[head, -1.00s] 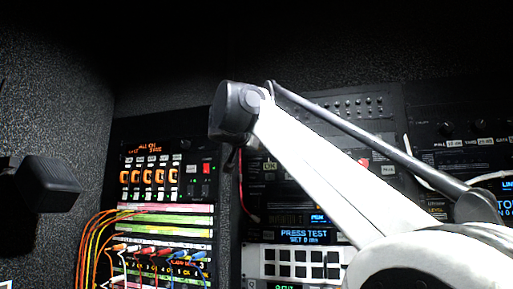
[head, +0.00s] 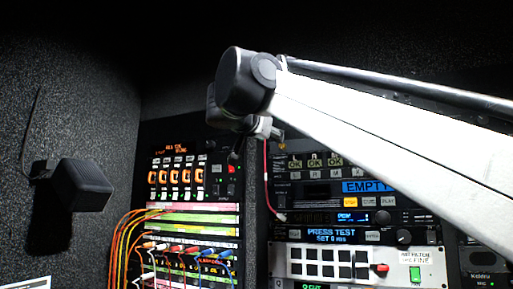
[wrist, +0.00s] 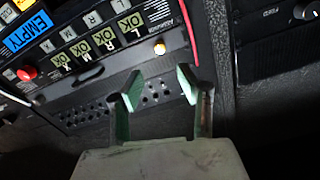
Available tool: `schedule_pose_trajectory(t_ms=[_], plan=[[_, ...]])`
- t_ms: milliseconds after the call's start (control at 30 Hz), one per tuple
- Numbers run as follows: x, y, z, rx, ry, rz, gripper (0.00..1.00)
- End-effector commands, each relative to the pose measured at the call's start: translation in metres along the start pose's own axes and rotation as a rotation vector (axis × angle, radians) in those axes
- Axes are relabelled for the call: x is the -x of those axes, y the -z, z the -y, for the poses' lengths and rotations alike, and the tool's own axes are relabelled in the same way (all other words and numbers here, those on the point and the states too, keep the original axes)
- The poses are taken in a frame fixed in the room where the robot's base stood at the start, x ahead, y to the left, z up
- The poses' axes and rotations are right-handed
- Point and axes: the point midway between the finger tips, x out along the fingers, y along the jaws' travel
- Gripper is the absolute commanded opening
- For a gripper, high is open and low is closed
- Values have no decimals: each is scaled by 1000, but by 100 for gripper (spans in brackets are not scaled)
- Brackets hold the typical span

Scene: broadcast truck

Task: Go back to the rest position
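My gripper (wrist: 157,97) is open in the wrist view, its two greenish fingers apart with nothing between them. Beyond it is the front of a rack unit with several "OK" labels (wrist: 104,40) and a blue "EMPTY" display (wrist: 28,32). In the head view my white arm crosses from the right to a dark joint at the upper middle. The gripper end is mostly hidden behind that joint there, in front of the equipment rack.
A red cable (head: 266,180) hangs down the rack front and also shows near the fingers in the wrist view (wrist: 187,28). A patch bay with colored cables (head: 190,252) is at lower left. A black speaker (head: 82,185) is on the left wall.

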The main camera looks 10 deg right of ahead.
Motion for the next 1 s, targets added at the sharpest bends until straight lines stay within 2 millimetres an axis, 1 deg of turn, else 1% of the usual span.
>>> schedule_pose_trajectory(t_ms=[100,200,667,767,867,967,1000], plan=[[9,0,0,0,1,0,36],[12,0,0,0,1,0,36],[12,0,0,0,0,0,36],[11,-5,-4,5,-4,7,36],[10,-27,-20,29,-24,41,36],[10,-68,-51,76,-55,108,36],[10,-90,-66,98,-69,144,36]])
